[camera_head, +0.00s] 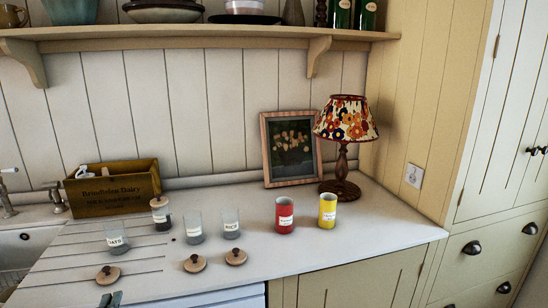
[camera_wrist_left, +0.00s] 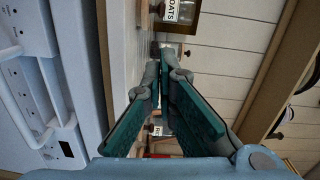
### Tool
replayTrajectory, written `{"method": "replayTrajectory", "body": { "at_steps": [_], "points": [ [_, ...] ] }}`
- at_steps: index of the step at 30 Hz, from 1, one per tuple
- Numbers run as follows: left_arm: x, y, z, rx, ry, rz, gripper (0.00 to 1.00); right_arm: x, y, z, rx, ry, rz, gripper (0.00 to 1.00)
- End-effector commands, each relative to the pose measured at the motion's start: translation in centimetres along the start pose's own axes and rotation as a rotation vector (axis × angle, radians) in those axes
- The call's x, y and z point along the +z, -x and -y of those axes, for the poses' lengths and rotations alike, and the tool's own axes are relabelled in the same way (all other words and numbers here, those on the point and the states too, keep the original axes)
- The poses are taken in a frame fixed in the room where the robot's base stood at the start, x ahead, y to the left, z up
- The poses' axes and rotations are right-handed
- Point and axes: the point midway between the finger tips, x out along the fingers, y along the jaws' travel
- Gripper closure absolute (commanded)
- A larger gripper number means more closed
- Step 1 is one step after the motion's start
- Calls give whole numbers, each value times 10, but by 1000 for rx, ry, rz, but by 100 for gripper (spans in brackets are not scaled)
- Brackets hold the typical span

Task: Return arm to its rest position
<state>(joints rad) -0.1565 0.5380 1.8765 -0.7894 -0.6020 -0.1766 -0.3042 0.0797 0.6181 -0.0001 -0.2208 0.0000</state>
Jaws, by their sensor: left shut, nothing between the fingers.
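My left gripper (camera_head: 110,299) shows only as teal fingertips at the bottom left edge of the head view, in front of the counter. In the left wrist view its two teal fingers (camera_wrist_left: 162,52) come together at the tips, shut with nothing between them. The rest of the left arm is out of the head view. My right gripper is in neither view.
On the counter (camera_head: 330,245) stand glass jars (camera_head: 194,230), wooden lids (camera_head: 194,263), a lidded jar (camera_head: 160,215), a red can (camera_head: 284,215), a yellow can (camera_head: 327,211), a crate (camera_head: 113,190), a picture (camera_head: 291,148) and a lamp (camera_head: 345,120). A shelf (camera_head: 200,33) hangs above.

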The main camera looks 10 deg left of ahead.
Motion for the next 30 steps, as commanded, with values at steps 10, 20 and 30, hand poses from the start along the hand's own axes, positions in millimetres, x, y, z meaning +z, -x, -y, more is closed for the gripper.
{"method": "replayTrajectory", "body": {
  "at_steps": [10,20,30],
  "points": [
    [4,49,-54,202,287,149,100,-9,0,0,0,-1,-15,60],
    [-3,150,-129,561,626,382,100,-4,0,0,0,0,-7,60],
    [-41,284,-173,1000,874,603,100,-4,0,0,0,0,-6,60]
  ]
}}
